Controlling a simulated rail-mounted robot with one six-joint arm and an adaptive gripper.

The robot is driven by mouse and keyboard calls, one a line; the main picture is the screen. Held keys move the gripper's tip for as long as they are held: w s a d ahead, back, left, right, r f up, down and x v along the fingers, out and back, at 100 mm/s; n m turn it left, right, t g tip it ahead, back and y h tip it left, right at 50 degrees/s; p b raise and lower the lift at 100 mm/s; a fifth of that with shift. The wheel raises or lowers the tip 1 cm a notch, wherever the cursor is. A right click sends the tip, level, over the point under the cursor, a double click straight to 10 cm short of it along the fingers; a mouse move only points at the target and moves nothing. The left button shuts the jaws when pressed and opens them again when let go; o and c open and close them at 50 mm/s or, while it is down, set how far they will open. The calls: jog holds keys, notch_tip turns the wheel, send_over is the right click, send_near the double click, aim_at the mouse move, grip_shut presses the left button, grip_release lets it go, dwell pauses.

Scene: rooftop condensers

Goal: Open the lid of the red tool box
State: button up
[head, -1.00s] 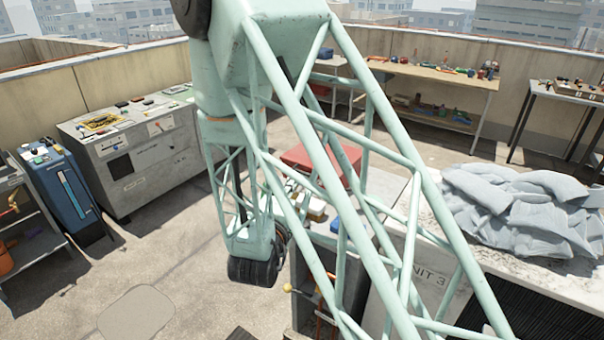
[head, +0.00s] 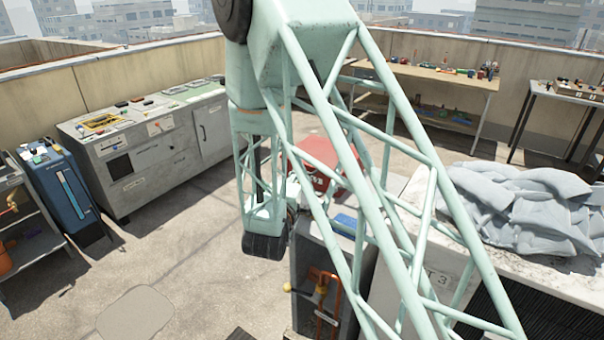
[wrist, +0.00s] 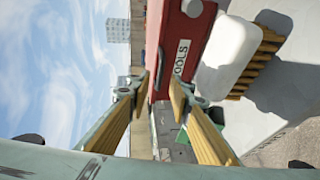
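The red tool box (head: 318,152) stands behind my arm in the head view, partly hidden by the arm's frame. Its lid looks down, though my arm covers part of it. In the wrist view, which is turned on its side, the red tool box (wrist: 192,38) shows its front with a white "TOOLS" label and a round pale fitting. My gripper (wrist: 160,86) is open and empty, its yellow-padded fingers apart. The fingertips show at the box's end in the picture, one near each side of its upper front. I cannot tell whether they touch it.
A white block with tan bristles (wrist: 225,55) lies close beside the box. A blue item (head: 345,222) is on the grey cabinet in front. A grey rumpled cover (head: 520,208) lies on the unit at right.

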jog(key=shift+b+x, duration=0.45)
jog(key=shift+x, duration=2.65)
jog(key=shift+c, duration=0.5)
jog(key=shift+f, duration=0.1)
grip_shut()
